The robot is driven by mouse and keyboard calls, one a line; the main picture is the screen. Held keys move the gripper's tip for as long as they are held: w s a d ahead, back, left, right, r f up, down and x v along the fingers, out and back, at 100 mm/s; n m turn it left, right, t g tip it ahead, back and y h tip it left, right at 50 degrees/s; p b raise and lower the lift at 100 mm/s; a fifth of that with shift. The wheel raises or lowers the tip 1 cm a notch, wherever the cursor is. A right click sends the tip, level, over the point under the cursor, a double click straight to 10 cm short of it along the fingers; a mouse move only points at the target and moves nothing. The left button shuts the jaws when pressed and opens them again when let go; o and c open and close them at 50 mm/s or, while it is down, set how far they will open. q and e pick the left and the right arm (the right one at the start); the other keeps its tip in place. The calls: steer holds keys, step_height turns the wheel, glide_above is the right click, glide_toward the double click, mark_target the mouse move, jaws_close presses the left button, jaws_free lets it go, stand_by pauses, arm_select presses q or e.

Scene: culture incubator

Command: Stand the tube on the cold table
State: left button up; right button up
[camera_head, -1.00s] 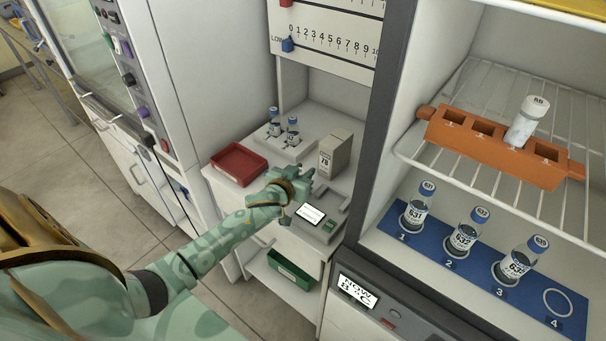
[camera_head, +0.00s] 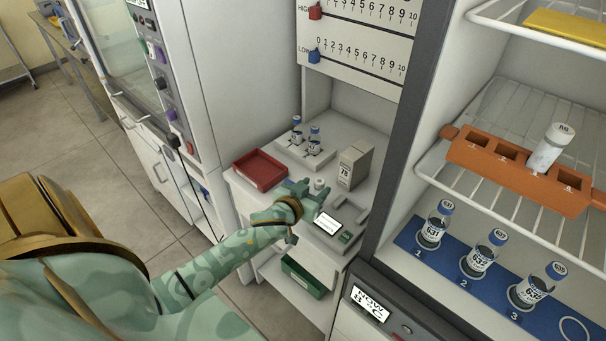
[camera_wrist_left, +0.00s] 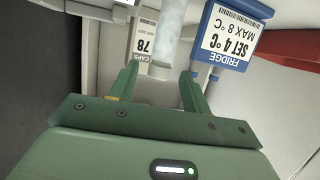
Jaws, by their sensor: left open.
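My left gripper (camera_head: 310,194) is over the counter in front of the grey-white box. It is open. In the left wrist view its fingers (camera_wrist_left: 162,88) stand apart on either side of the pale end of a clear tube (camera_wrist_left: 171,35); I cannot tell if they touch it. In the head view a small white top (camera_head: 318,184) shows right at the gripper, with the rest hidden. The grey unit with a lit display (camera_head: 327,222) lies just right of the gripper. I cannot tell what the tube's lower end rests on. My right gripper is not in view.
A red tray (camera_head: 260,170) lies left, a block with two vials (camera_head: 304,150) behind, and the box marked 78 (camera_head: 354,166) beyond the gripper. A fridge sign (camera_wrist_left: 230,38) shows in the wrist view. An orange rack (camera_head: 519,175) holds a white-capped tube (camera_head: 550,146) on the right shelf.

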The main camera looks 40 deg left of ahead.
arm_select(q)
steer(key=p+v, duration=0.1)
steer(key=v, duration=0.6)
steer(key=shift+r, duration=0.1)
